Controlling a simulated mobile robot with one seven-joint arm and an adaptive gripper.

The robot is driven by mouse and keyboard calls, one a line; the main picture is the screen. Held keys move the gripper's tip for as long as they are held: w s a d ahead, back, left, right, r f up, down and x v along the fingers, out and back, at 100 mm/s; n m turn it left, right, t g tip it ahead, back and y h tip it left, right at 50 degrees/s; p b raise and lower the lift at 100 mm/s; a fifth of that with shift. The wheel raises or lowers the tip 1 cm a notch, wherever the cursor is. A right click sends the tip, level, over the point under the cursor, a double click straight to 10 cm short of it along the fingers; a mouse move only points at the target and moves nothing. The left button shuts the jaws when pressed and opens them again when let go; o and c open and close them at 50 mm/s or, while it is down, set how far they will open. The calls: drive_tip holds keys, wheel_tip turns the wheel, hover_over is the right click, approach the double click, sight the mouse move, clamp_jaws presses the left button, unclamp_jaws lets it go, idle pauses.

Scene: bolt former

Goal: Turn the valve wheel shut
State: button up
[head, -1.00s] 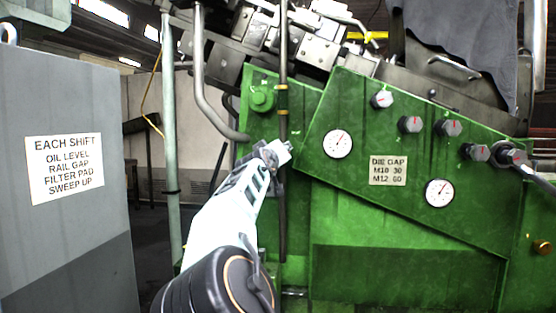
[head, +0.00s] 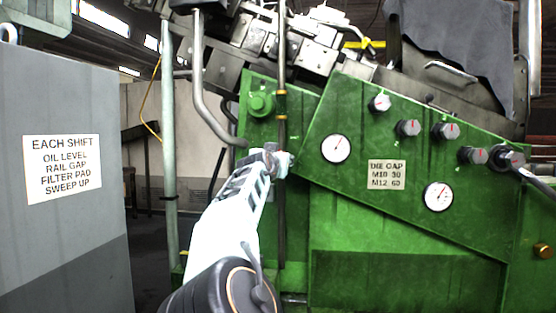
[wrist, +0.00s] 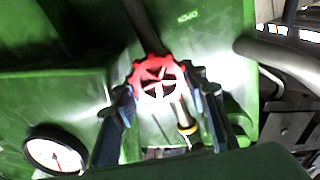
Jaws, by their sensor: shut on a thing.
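The valve wheel (wrist: 158,76) is red, with a scalloped rim and spokes, and shows near the middle of the wrist view. My gripper (wrist: 161,90) has one dark finger on each side of the wheel and is shut on it. In the head view my gripper (head: 277,160) is at the green machine's front, beside the vertical pipe. The wheel cannot be made out in the head view, where my gripper and arm cover that spot.
The green machine panel (head: 400,225) carries dial gauges (head: 336,148) and several knobs (head: 445,131). A vertical pipe (head: 282,210) runs close beside my gripper. A grey cabinet (head: 60,235) stands at the left.

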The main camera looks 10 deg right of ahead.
drive_tip(key=shift+m, duration=0.3)
drive_tip(key=o, duration=0.9)
